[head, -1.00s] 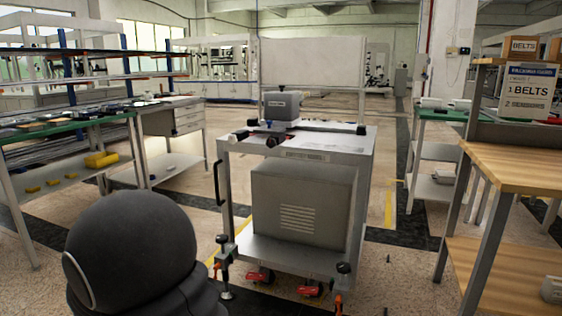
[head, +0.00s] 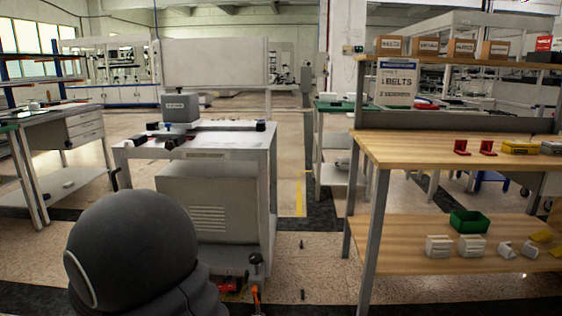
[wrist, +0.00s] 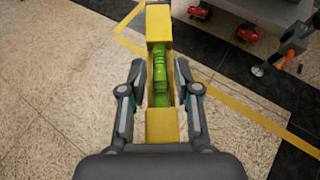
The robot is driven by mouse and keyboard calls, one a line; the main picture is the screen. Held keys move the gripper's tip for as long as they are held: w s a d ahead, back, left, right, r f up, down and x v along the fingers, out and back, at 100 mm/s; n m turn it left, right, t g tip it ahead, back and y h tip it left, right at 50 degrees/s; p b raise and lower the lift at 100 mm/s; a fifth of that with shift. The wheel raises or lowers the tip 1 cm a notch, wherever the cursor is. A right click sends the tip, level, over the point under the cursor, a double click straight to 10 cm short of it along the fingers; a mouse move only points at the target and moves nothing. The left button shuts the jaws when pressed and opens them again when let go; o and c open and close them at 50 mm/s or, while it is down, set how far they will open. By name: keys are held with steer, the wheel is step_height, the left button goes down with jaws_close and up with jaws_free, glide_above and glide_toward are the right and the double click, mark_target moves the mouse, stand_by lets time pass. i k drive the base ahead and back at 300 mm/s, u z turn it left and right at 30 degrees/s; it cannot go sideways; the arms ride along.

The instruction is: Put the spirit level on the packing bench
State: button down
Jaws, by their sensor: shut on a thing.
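The spirit level (wrist: 160,125), a yellow bar with a green middle, is in my gripper (wrist: 160,85) in the wrist view. The two fingers are shut on its sides, and it hangs above the floor. The packing bench (head: 405,150), with a wooden top, a lower wooden shelf and grey legs, stands at the right in the head view. A "BELTS" sign (head: 397,83) stands at its back. My gripper and the spirit level do not show in the head view.
On the bench top are two red brackets (head: 461,147) and yellow and grey items at the right; its front-left part is bare. The lower shelf holds a green bin (head: 469,221) and white parts. A grey machine cart (head: 205,210) stands left of the bench, with floor between.

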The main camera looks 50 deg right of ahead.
mark_target(411, 153)
steer(key=z, duration=1.85)
steer(key=i, duration=0.5)
steer(key=z, duration=0.05)
